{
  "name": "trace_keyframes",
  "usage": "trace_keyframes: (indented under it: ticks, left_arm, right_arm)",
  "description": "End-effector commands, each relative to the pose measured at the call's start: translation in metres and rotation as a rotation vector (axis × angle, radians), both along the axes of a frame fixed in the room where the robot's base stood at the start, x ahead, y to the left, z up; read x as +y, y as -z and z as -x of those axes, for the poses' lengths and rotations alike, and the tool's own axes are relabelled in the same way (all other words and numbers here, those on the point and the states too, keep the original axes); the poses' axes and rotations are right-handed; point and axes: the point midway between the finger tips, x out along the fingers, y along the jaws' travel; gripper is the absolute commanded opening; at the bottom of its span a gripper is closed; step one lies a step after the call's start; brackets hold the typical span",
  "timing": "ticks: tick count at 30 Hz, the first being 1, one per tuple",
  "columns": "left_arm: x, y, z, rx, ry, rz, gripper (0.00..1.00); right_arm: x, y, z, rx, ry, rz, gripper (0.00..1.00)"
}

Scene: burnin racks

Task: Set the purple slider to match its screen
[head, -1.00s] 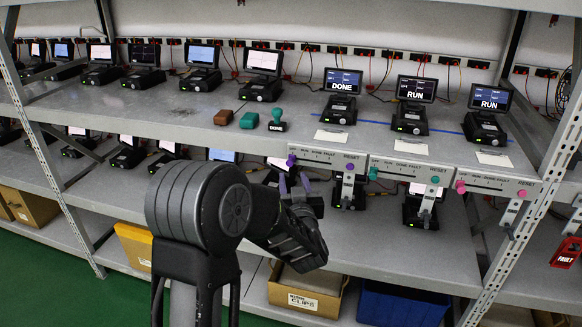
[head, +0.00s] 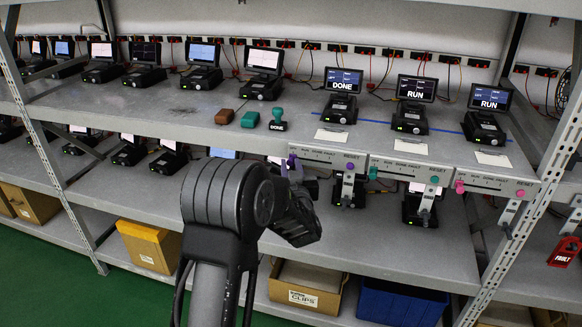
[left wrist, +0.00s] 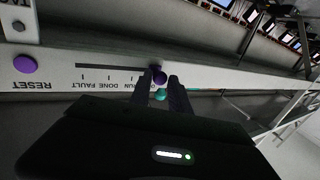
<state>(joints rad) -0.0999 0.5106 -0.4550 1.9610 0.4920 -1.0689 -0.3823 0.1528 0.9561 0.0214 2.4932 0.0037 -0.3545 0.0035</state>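The purple slider knob (head: 292,160) sits at the left end of its slot on the left panel (head: 322,156), below the screen (head: 343,80) that reads DONE. My left gripper (head: 291,171) is at the knob. In the wrist view its fingers (left wrist: 161,80) stand on either side of the knob, apart; firm contact cannot be told. A purple RESET button (head: 350,167) is on the same panel. My right gripper is not in view.
Panels with a teal knob (head: 373,172) and a pink knob (head: 460,186) adjoin on the right, under screens reading RUN.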

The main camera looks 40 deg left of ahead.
Motion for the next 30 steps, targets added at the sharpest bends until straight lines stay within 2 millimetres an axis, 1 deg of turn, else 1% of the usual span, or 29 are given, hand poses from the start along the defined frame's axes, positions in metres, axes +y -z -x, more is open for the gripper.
trace_keyframes:
  ticks: [1,6,8,30]
  left_arm:
    - [-0.0001,-0.0001,0.0001,0.0,0.0,0.0,0.18]
    - [0.0,-0.0001,0.0001,0.0,0.0,0.0,0.04]
    - [0.0,-0.0001,0.0001,0.0,0.0,0.0,0.0]
    - [0.0002,0.0001,0.0003,0.0,-0.001,0.0,0.0]
  right_arm:
    - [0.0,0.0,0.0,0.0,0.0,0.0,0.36]
    - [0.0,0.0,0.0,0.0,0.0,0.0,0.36]
    - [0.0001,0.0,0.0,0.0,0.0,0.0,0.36]
    - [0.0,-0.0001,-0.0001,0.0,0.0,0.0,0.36]
